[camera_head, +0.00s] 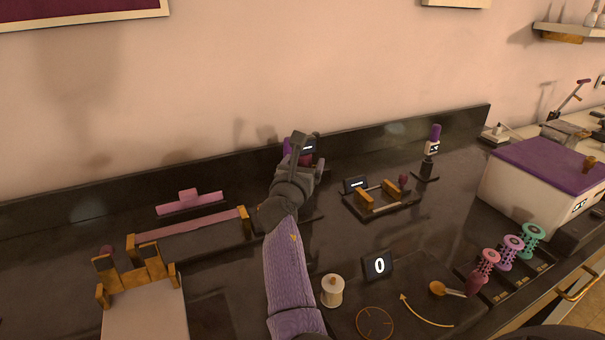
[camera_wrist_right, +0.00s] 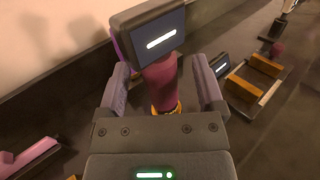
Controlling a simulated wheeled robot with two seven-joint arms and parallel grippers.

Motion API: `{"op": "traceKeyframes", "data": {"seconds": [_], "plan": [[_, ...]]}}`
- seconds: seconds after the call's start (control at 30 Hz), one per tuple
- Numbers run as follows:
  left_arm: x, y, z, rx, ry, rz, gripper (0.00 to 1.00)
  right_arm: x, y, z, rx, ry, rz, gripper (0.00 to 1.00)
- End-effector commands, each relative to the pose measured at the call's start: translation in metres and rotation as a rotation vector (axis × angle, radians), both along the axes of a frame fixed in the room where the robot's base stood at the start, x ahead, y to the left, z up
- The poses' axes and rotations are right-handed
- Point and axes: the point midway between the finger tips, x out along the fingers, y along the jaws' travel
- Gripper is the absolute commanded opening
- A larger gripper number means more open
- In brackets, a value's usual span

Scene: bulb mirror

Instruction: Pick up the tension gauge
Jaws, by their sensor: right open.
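A gauge with a dark display box (camera_wrist_right: 152,35) and a maroon handle (camera_wrist_right: 162,82) stands in front of my right wrist camera; I take it for the tension gauge. A white bar is lit on its screen. My right gripper (camera_wrist_right: 163,88) is open, with one finger on each side of the handle and a visible gap at both sides. In the head view the gauge's display (camera_head: 308,148) shows behind my right gripper (camera_head: 300,160), near the back wall. The gripper hides most of the gauge there. My left gripper is not in view.
A small rack with wooden blocks and a display (camera_head: 356,184) stands to the right. A pink bar (camera_head: 190,203) and a wooden frame (camera_head: 140,268) are at left. A spool (camera_head: 332,291) and a "0" display (camera_head: 378,266) stand in front. A purple-topped box (camera_head: 545,165) is at far right.

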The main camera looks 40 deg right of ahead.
Motion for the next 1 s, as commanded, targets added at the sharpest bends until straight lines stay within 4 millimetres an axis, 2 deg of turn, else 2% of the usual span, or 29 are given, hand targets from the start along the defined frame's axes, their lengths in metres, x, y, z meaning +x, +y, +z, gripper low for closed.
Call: {"op": "traceKeyframes", "data": {"seconds": [0.03, 0.27, 0.6, 0.7, 1.0], "plan": [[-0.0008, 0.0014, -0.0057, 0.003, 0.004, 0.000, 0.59, 0.0035, -0.0050, -0.0031, -0.001, 0.000, 0.000, 0.86], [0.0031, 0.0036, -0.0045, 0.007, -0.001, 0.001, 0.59, 0.0053, -0.0078, -0.0002, 0.001, 0.001, 0.001, 0.86], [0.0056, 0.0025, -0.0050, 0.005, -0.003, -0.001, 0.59, 0.0052, -0.0074, -0.0004, 0.001, 0.001, 0.001, 0.17], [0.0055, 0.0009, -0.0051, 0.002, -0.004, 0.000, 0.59, 0.0052, -0.0074, -0.0005, 0.001, 0.001, 0.001, 0.00], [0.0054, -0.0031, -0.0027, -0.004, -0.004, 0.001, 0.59, 0.0051, -0.0073, 0.0037, 0.000, -0.001, 0.001, 0.00]]}}
